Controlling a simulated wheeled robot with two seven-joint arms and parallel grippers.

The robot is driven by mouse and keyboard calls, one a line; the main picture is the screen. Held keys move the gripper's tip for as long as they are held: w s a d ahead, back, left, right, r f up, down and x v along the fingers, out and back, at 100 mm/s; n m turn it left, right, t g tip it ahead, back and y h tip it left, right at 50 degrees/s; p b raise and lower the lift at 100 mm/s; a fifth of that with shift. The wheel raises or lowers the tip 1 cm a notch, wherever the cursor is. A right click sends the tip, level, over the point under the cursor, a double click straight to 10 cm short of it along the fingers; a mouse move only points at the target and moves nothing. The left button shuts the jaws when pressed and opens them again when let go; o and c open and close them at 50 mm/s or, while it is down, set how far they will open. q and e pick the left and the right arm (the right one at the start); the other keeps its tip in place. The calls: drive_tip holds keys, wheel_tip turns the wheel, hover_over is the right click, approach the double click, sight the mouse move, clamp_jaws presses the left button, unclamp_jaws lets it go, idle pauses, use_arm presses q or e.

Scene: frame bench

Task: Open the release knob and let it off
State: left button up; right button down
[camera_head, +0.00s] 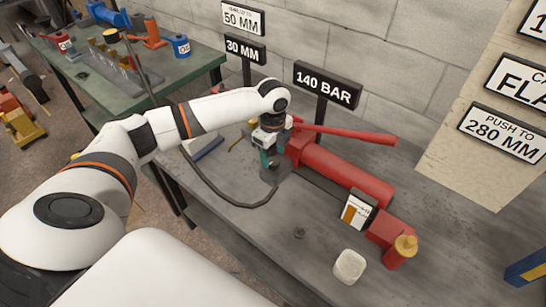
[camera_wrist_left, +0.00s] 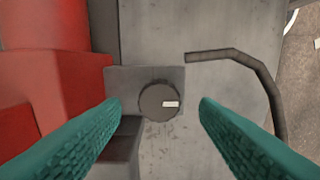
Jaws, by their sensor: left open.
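The release knob (camera_wrist_left: 157,101) is a round dark grey dial with a white mark pointing right, on a grey block (camera_wrist_left: 118,75) beside the red pump (camera_wrist_left: 55,30). In the head view the red pump (camera_head: 345,175) lies along the bench, and my gripper hides the knob. My left gripper (camera_head: 266,160) is at the pump's left end, pointing down. In the left wrist view its teal fingers (camera_wrist_left: 160,106) are open, one on each side of the knob with gaps between. My right gripper is not in view.
A red lever (camera_head: 345,133) extends right above the pump. A dark hose (camera_head: 225,198) curves along the bench's front. A gauge (camera_head: 357,210), a yellow-capped red part (camera_head: 405,246) and a white block (camera_head: 349,266) lie to the right. The 140 BAR sign (camera_head: 328,84) stands behind.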

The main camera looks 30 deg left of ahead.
use_arm(q)
drive_tip(key=shift+f, duration=1.2)
drive_tip(key=c, duration=1)
drive_tip(key=shift+o, duration=0.2)
drive_tip(key=shift+r+n+p, duration=0.15)
drive_tip(key=shift+n+p, duration=0.25)
drive_tip(key=shift+p, duration=0.25)
drive_tip(key=n+p, duration=0.8)
drive_tip(key=p, duration=0.2)
drive_tip(key=shift+d+r, duration=0.1)
drive_tip(key=n+p, duration=0.3)
drive_tip(key=shift+n, duration=0.3)
drive_tip(key=shift+n+p, duration=1.1)
drive_tip(key=shift+n, duration=0.4)
drive_tip(key=shift+f, duration=0.2)
